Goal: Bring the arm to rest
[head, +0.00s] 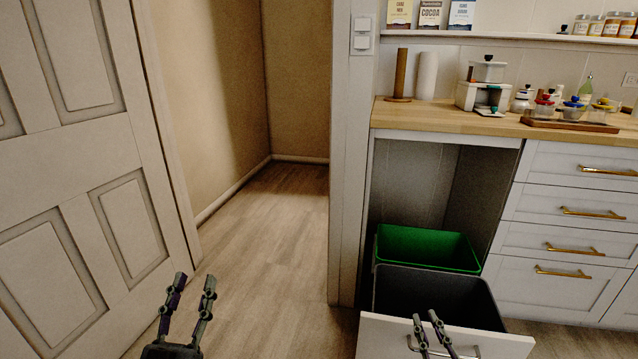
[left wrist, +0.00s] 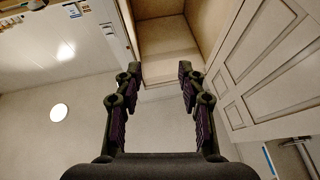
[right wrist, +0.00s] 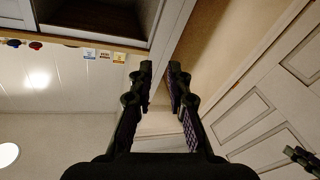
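My left gripper (head: 195,281) is dark with two jointed fingers standing upright in the head view, in front of the floor by the white door. Its fingers are wide apart with nothing between them, as the left wrist view (left wrist: 160,70) shows. My right gripper (head: 425,317) appears at the bottom of the head view, in front of the pulled-out bin drawer. In the right wrist view (right wrist: 160,68) its fingers are closer together, with a clear empty gap. Neither gripper holds anything. Most of both arms is out of view.
The pulled-out drawer (head: 385,336) carries a dark bin (head: 435,292) and a green bin (head: 425,247). A wooden counter (head: 445,119) with jars and canisters stands behind at right. A white panelled door (head: 75,150) is at left. Floor (head: 270,240) between is clear.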

